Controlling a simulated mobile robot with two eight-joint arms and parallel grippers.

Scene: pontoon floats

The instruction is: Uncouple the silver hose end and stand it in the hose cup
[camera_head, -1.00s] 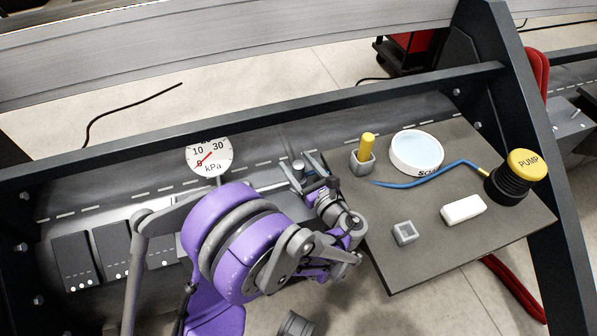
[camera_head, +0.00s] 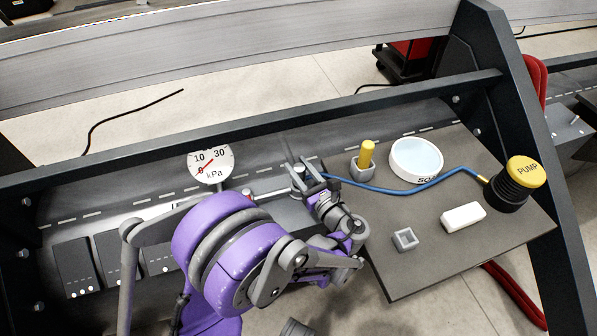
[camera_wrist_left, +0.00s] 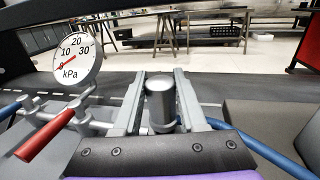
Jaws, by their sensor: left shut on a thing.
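My left gripper (camera_head: 303,180) is shut on the silver hose end (camera_wrist_left: 160,100), a short grey cylinder between its two fingers in the left wrist view. In the head view it is over the dark float, left of the grey board, and the arm partly hides it. The blue hose (camera_head: 400,190) runs from the pump to the gripper. I cannot tell whether the hose end still touches its coupling. A small square grey cup (camera_head: 405,239), empty, stands on the board's front left. Another grey cup (camera_head: 362,172) holds a yellow peg (camera_head: 367,153). My right gripper is not in view.
The grey board (camera_head: 450,260) also carries a white round dish (camera_head: 416,160), a white block (camera_head: 463,217) and the yellow-topped pump (camera_head: 524,172). A kPa gauge (camera_head: 210,162) stands left of the gripper. A red-handled lever (camera_wrist_left: 45,138) shows in the left wrist view.

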